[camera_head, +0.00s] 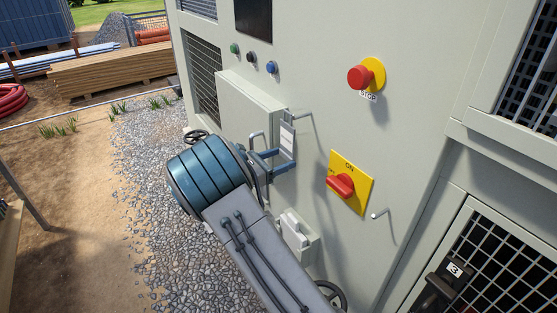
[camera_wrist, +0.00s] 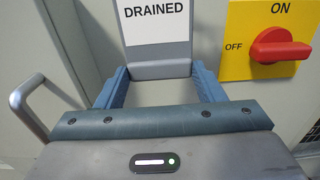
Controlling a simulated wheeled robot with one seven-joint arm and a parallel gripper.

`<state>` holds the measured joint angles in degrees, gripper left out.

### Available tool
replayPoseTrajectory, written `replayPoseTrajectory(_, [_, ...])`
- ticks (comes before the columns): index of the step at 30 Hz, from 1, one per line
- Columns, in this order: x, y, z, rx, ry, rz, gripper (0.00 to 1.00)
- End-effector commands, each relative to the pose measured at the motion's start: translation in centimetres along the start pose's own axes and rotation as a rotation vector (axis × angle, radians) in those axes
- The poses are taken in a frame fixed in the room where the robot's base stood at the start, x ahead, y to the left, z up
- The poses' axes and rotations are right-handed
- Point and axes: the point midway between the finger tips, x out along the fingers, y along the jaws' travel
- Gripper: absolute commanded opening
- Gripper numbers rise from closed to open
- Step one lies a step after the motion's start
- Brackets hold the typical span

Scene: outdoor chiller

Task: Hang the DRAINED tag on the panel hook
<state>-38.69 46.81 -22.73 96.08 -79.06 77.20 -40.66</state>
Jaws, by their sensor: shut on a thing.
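The DRAINED tag is a white plate with black lettering on a grey holder. It stands upright in front of the panel in the head view (camera_head: 287,139), and its lettering faces me in the wrist view (camera_wrist: 155,27). My gripper (camera_head: 279,160) is shut on the tag's lower grey part, with a blue finger on each side in the wrist view (camera_wrist: 158,75). A thin metal hook (camera_head: 304,115) projects from the panel at the tag's top edge. I cannot tell whether the tag is touching it or hanging on it.
A yellow plate with a red ON/OFF rotary switch (camera_head: 341,186) is right of the tag. A second small peg (camera_head: 380,213) sits below it. A red STOP button (camera_head: 359,78) is higher up. A grey box (camera_head: 250,107) juts out at left.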

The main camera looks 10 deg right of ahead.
Motion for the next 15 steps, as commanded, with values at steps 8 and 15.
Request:
replayPoseTrajectory(8, [0.8, 0.0, 0.0, 0.0, -0.001, -0.002, 0.0])
replayPoseTrajectory(15, [2.0, 0.0, 0.0, 0.0, 0.0, -0.001, 0.0])
